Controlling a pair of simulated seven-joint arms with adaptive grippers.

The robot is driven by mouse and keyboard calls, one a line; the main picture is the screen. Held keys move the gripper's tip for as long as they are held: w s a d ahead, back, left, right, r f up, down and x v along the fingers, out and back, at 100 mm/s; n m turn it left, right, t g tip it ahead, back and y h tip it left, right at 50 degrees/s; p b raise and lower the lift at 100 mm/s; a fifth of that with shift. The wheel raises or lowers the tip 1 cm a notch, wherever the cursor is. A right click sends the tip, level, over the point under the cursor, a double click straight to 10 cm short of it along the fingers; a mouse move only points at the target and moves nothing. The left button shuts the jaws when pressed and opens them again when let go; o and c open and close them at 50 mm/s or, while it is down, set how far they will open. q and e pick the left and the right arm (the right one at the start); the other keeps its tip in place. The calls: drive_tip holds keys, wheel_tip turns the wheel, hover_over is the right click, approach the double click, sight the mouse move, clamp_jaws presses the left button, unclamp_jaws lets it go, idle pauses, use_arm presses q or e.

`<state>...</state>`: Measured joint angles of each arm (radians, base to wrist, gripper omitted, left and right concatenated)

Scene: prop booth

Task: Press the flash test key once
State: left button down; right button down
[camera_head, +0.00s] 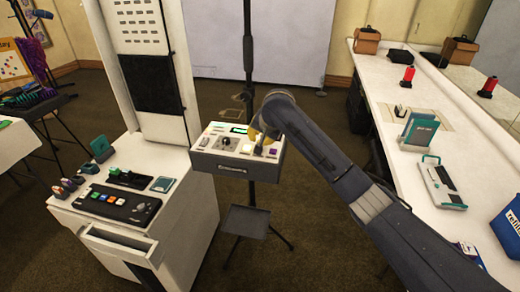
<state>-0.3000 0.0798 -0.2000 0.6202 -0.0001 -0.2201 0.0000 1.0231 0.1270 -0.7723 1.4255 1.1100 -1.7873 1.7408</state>
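A white control box (222,168) sits on a dark stand in the middle. Its sloped top carries a green-lit display (239,130), a dark round knob (225,141), a pale key (247,149) and a small purple spot (272,152). I cannot read any label that marks the flash test key. My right arm reaches in from the lower right, and my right gripper (259,148) points down over the right part of the panel. Its fingers are small and dark; I cannot tell whether they touch a key or are parted. My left gripper is out of view.
A white kiosk at left holds a black keypad (118,204) with colored buttons, small teal items and an open drawer (120,245).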

drive_tip(key=shift+f, duration=0.9)
idle(0.8)
drive_tip(key=shift+r, duration=0.9)
drive_tip(key=shift+r, duration=2.5)
drive_tip(key=shift+d, duration=0.1)
